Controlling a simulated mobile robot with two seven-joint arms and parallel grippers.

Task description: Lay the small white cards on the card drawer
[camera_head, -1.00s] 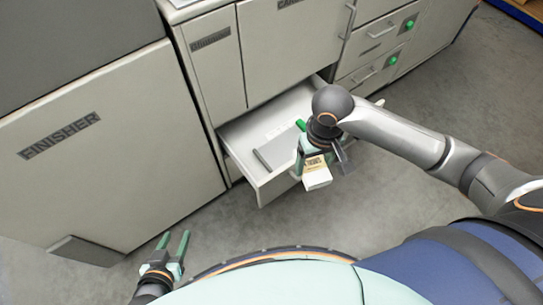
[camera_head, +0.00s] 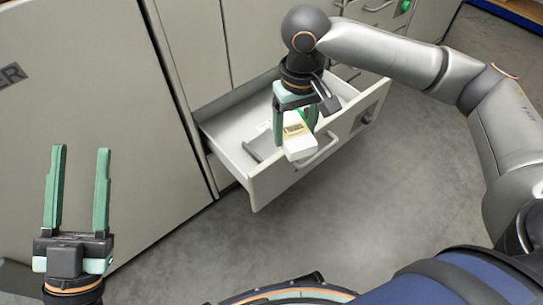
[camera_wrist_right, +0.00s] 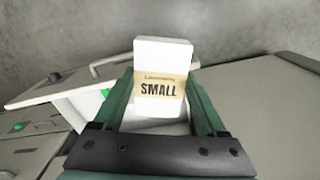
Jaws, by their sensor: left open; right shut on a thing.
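The card drawer (camera_head: 262,187) is a pale drawer pulled out of the cabinet in the head view, with a grey divider (camera_head: 262,147) inside. My right gripper (camera_head: 295,130) points down over its front part and is shut on the small white cards (camera_head: 299,147). The cards are a white block with a tan band reading "SMALL" (camera_wrist_right: 159,89) in the right wrist view. Whether they touch the drawer cannot be told. My left gripper (camera_head: 78,160) is open and empty, fingers upward, at the lower left, away from the drawer.
The finisher's tall pale panel (camera_head: 90,80) stands left of the drawer. The drawer's front has a bar handle (camera_head: 320,152). More cabinet fronts stand at the back right. The grey floor (camera_head: 210,240) in front is clear.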

